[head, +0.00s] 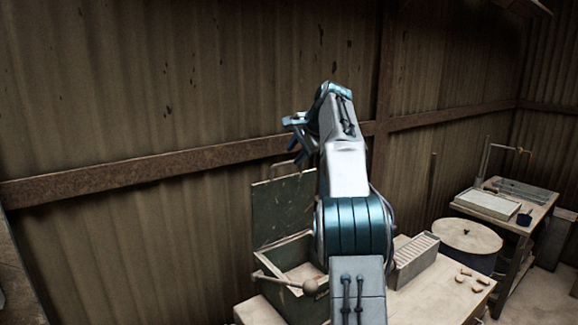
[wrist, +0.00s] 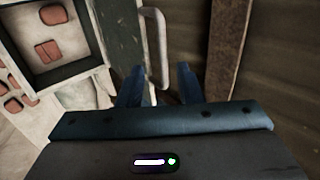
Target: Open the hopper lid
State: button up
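The hopper (head: 292,272) is a green box on the pale bench, partly hidden behind my arm. Its green lid (head: 282,208) stands up, close to upright, at the back of the box, with the opening uncovered. A grey bar handle (wrist: 157,45) stands out from the lid, whose green panel (wrist: 121,35) also shows in the wrist view. My gripper (head: 296,143) is just above the lid's top edge. In the wrist view my gripper (wrist: 159,84) has its two blue fingers apart, with the handle's near end in line with the gap and no clear contact.
A ball-ended lever (head: 310,287) crosses the hopper's front. A ribbed pale box (head: 414,258) stands on the bench right of my arm. A round drum (head: 466,240) and a side table (head: 530,215) are further right. The corrugated wall with a rusty beam (head: 160,172) is close behind.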

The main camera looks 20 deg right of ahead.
jog(key=v, duration=0.5)
jog(key=shift+f, duration=0.1)
dwell(0.3)
